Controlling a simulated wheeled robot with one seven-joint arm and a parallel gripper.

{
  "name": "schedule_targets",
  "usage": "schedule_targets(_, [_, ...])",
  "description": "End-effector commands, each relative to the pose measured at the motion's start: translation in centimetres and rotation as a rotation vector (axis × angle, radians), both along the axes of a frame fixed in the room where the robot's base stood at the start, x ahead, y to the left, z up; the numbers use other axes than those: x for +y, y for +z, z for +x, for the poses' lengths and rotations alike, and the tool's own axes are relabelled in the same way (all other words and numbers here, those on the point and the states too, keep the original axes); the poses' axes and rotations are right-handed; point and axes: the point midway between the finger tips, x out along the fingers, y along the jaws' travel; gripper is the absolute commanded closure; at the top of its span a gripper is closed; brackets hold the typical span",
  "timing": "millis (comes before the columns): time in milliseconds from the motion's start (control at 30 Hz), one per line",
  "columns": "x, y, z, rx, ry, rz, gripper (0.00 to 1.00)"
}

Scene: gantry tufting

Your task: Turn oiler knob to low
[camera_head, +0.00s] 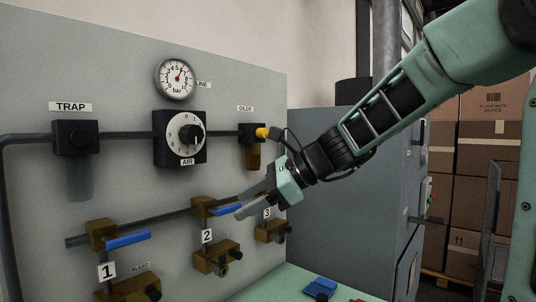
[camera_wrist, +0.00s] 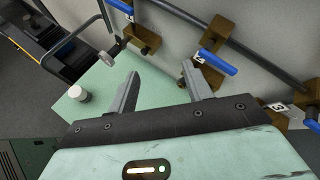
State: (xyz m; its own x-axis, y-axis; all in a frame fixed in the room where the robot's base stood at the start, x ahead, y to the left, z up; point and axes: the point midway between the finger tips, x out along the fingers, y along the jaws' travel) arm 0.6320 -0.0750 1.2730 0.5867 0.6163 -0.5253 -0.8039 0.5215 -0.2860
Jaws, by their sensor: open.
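The oiler (camera_head: 252,150) is at the right end of the pipe on the grey panel, under a small label reading OILER. Its body is dark, with an amber bowl below and a yellow knob (camera_head: 262,132) on its right side. The knob's setting is too small to read. My gripper (camera_head: 248,203) is open and empty, below the oiler and in front of the lower valve row. In the wrist view its two fingers (camera_wrist: 160,71) are spread apart, with nothing between them. The oiler does not show in the wrist view.
Blue-handled valves numbered 1 (camera_head: 128,240), 2 (camera_head: 228,211) and 3 (camera_head: 270,229) line the lower pipe, close to my gripper. The trap (camera_head: 76,138), air dial (camera_head: 180,138) and gauge (camera_head: 176,79) are further left. A green tabletop (camera_head: 290,285) lies below.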

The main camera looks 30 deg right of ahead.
Motion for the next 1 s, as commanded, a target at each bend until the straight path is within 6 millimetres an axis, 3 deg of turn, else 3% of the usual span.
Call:
schedule_targets(33, [-4.4,1.7,1.5,-0.013,-0.179,0.146,0.50])
schedule_targets(133, [-11.6,6.4,2.6,-0.053,-0.435,0.427,0.50])
schedule_targets(200, [-15.6,9.0,2.3,-0.090,-0.544,0.578,0.50])
schedule_targets(333, [-19.9,12.1,1.5,-0.143,-0.644,0.746,0.50])
schedule_targets(433, [-20.9,13.0,1.3,-0.157,-0.668,0.794,0.50])
schedule_targets(567, [-20.7,13.2,2.5,-0.156,-0.669,0.800,0.50])
schedule_targets(1000, [-18.2,13.2,10.9,-0.153,-0.667,0.797,0.50])
